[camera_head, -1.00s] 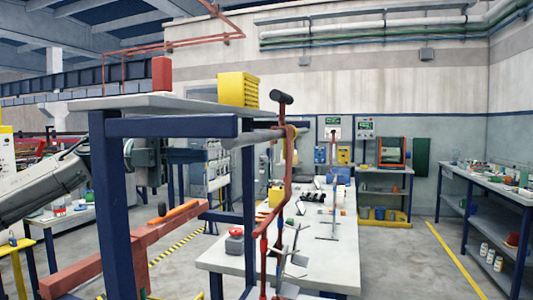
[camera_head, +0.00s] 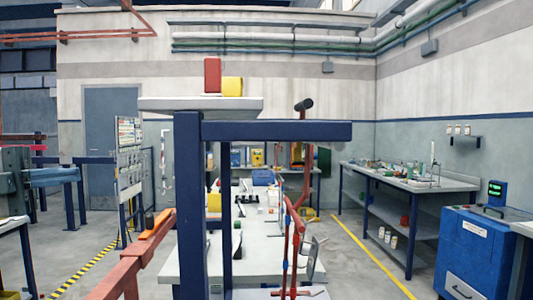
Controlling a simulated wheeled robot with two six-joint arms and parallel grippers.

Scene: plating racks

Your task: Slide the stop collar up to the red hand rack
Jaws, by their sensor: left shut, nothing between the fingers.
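The red hand rack (camera_head: 294,222) hangs upright right of centre, a thin bent red rod with wire hooks low down. A dark round-ended piece (camera_head: 303,104) sits at its top. I cannot pick out either gripper in the head view.
A blue post (camera_head: 190,205) and a grey shelf (camera_head: 160,104) carrying a red block (camera_head: 212,75) and yellow box (camera_head: 232,86) stand in front. A red beam (camera_head: 125,277) with an orange-handled tool (camera_head: 157,224) runs at lower left.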

